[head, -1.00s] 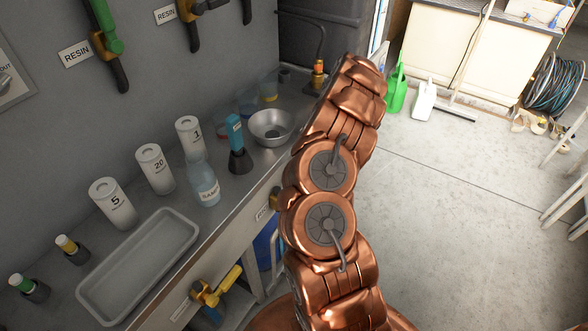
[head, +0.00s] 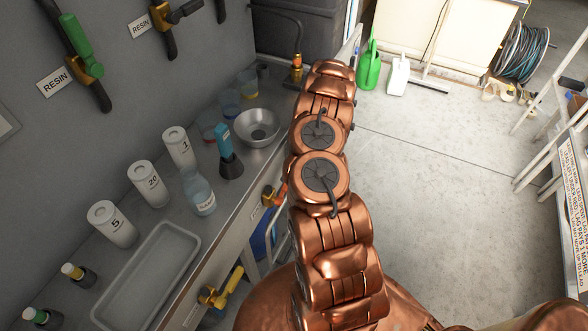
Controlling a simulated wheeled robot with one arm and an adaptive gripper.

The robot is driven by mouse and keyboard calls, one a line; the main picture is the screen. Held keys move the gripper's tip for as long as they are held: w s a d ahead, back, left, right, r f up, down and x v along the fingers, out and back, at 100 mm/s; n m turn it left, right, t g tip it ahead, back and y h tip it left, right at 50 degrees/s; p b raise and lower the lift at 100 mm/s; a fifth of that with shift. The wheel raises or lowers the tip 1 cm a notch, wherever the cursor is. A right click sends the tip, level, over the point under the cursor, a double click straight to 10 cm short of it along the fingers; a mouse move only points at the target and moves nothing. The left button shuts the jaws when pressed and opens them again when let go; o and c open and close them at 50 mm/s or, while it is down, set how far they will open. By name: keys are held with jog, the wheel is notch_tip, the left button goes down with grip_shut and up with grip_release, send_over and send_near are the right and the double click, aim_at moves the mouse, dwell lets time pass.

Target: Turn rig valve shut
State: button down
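No valve in the head view has a label I can read as rig. A valve with a yellow lever (head: 222,290) sits on the front of the bench at the lower left. A valve with an orange handle (head: 272,194) sits farther along the bench front, close to my arm and partly hidden. A green-handled valve (head: 80,45) is on the wall at the upper left, beside a RESIN label. My copper arm runs up the middle of the picture. My gripper is not in view, and I cannot see it touching any valve.
The grey bench (head: 215,245) holds several white canisters, a bottle (head: 199,194), a metal bowl (head: 257,128) and a tray (head: 146,275). Green (head: 370,68) and white cans stand on the floor. A hose coil (head: 522,54) and white rack (head: 566,125) are right. Floor between is clear.

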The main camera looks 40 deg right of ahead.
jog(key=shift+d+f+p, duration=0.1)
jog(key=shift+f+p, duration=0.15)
jog(key=shift+p, duration=0.05)
dwell(0.4)
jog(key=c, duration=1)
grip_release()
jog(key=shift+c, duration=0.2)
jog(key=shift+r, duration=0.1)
jog(key=shift+b, duration=1)
